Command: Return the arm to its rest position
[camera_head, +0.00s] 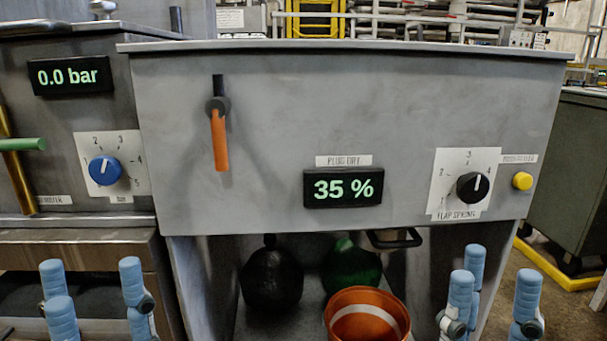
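My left gripper (95,280) is at the lower left, in front of the left machine. Its light-blue fingers point up and stand apart, with nothing seen between them. My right gripper (495,280) is at the lower right, in front of the panel's lower right corner. Its light-blue fingers are also spread and look empty. Both wrists and most of both arms are cut off by the bottom edge. Neither gripper appears to touch anything.
A grey panel (270,110) carries an orange-handled lever (219,140) hanging down, a "35 %" display (343,188), a black knob (473,186) and a yellow button (522,181). Below are an orange bucket (367,318), a black vessel (272,280) and a green vessel (350,268). A blue knob (105,170) is left.

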